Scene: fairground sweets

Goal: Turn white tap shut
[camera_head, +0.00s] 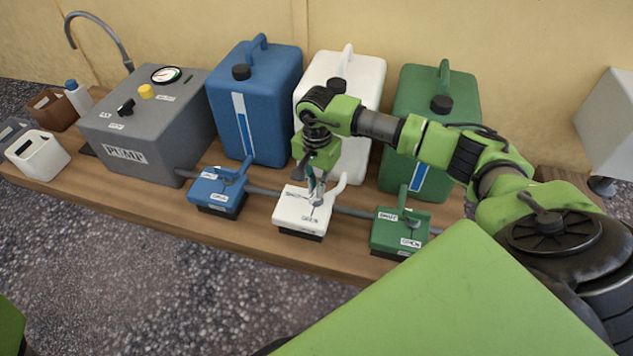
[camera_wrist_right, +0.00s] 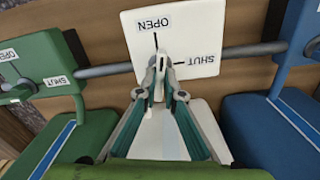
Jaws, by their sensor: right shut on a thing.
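The white tap (camera_head: 291,207) is a white box on a grey pipe, in the middle of the row of taps. Its top carries a SHUT label and an OPEN label, each with a dark mark line; both show in the right wrist view on the white plate (camera_wrist_right: 200,25). A white lever (camera_head: 336,188) sticks up from it, slanting to the right in the head view. My right gripper (camera_head: 317,198) points down over the tap and is shut on the lever. In the wrist view its fingertips (camera_wrist_right: 160,65) meet close to the pivot, hiding much of the lever. My left gripper is out of view.
A blue tap (camera_head: 211,190) and a green tap (camera_head: 388,231) stand on either side. Behind are blue (camera_head: 280,90), white (camera_head: 372,72) and green (camera_head: 462,95) canisters. A grey pump box (camera_head: 140,140) stands left. The bench front edge is clear.

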